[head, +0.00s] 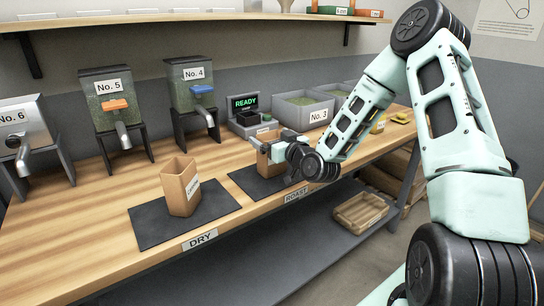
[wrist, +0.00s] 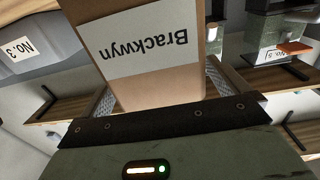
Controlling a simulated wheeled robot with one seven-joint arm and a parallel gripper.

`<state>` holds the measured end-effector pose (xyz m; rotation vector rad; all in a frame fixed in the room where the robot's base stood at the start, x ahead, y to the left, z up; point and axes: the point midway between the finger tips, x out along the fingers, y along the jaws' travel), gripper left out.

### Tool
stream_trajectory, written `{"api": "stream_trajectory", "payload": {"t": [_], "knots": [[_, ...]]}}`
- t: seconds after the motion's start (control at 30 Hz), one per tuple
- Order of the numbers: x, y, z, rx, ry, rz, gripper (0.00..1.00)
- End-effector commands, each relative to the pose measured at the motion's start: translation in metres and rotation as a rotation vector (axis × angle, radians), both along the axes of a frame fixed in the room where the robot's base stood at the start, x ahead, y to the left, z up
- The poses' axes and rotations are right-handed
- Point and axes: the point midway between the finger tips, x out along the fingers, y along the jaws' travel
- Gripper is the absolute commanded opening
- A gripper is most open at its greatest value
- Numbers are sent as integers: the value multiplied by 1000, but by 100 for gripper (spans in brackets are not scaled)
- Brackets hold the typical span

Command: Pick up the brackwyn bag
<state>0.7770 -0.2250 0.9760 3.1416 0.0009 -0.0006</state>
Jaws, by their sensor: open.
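The brackwyn bag, a brown paper bag, stands on the dark mat marked ROAST (head: 248,183). In the head view the bag (head: 264,167) is partly hidden by my gripper (head: 277,151). In the wrist view the bag (wrist: 165,82) fills the middle, its white label reading "Brackwyn" upside down. My gripper (wrist: 160,92) is open, with one finger on each side of the bag. I cannot tell whether either finger touches it.
Another brown bag (head: 180,187) with a label stands on the dark DRY mat (head: 150,232) to the left. Behind are dispensers No. 5 (head: 109,97) and No. 4 (head: 190,85), a scale showing READY (head: 245,103), and grey bin No. 3 (head: 300,110). A wooden crate (head: 360,212) sits on the lower shelf.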

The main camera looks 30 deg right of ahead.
Motion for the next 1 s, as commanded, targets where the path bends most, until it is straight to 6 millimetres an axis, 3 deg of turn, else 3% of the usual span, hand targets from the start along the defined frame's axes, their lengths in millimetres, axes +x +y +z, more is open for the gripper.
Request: {"api": "stream_trajectory", "payload": {"t": [0.27, 0.43, 0.77, 1.0], "knots": [[3, 0, 0, 0, 0, 0, 97], [3, 0, 0, 0, 0, 0, 50], [3, 0, 2, -1, -1, 0, 50], [3, 0, 24, -4, -4, 0, 50]]}}
